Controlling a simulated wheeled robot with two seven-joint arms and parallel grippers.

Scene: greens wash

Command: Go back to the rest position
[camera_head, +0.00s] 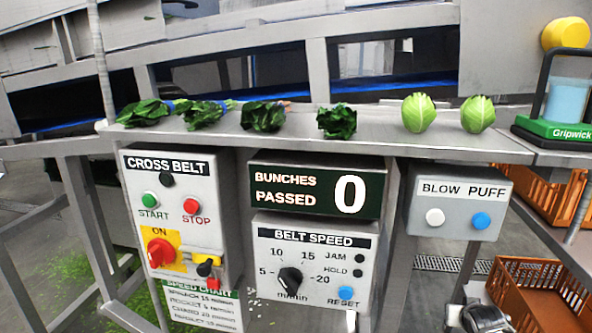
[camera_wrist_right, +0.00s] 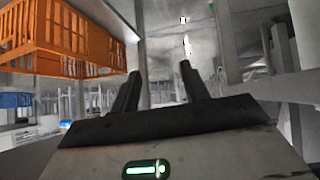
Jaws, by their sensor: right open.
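My right gripper shows in the right wrist view (camera_wrist_right: 160,82), its two dark fingers apart with nothing between them. In the head view a part of my right arm (camera_head: 480,314) shows at the bottom, below the blow puff box. My left gripper is not in view. The cross belt box (camera_head: 208,218) has a red rotary switch (camera_head: 160,253) on a yellow plate marked ON. The counter (camera_head: 273,205) reads 0 bunches passed. The belt speed box (camera_head: 322,240) has a black knob (camera_head: 289,280). The blow puff box (camera_head: 445,190) has a white and a blue button.
Several dark green bunches (camera_head: 263,116) and two pale green heads (camera_head: 418,112) lie along the metal ledge (camera_head: 380,135). A green Gripwick stand (camera_head: 555,128) is at its right end. Orange crates (camera_head: 535,290) stand at the right; one also shows in the right wrist view (camera_wrist_right: 75,40).

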